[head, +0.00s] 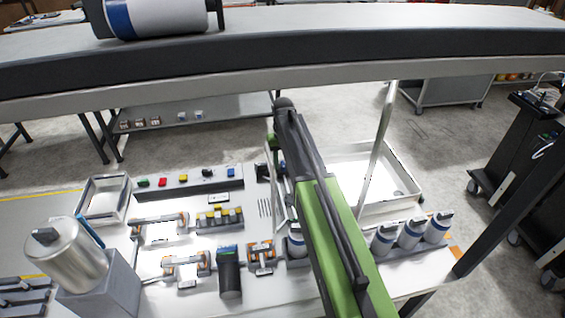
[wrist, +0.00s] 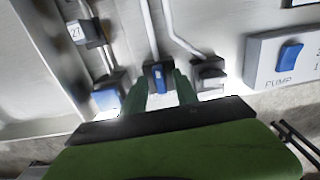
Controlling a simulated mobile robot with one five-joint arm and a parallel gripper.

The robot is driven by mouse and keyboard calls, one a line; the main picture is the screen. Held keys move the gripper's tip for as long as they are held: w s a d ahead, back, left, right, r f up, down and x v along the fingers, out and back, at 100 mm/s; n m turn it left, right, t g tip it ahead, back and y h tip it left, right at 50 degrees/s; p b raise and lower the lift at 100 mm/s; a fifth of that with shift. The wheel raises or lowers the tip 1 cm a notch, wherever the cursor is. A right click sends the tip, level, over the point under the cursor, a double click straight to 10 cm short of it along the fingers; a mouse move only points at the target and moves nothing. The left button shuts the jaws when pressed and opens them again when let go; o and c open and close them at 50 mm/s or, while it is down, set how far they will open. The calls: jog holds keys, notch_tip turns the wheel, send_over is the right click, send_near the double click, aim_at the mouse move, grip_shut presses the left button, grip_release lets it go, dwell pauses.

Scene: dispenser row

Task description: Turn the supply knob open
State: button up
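In the wrist view, a blue knob (wrist: 158,79) sits on a dark block at the lower end of a pale pipe. My gripper (wrist: 160,86) has its two green fingers apart, one on each side of this knob. I cannot tell whether either finger touches it. No label that names it the supply knob is readable. In the head view my arm covers this spot.
A grey box (wrist: 287,58) marked PUMP with a blue switch is at the right of the wrist view. A small block reading 27 (wrist: 76,33) is at upper left. In the head view, several canisters (head: 411,234) stand right of my arm, and a white tray (head: 390,182) behind.

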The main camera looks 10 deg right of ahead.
aim_at(283, 164)
notch_tip(283, 164, up, 17)
jog(key=p, duration=1.7)
jog(key=shift+r, duration=0.2)
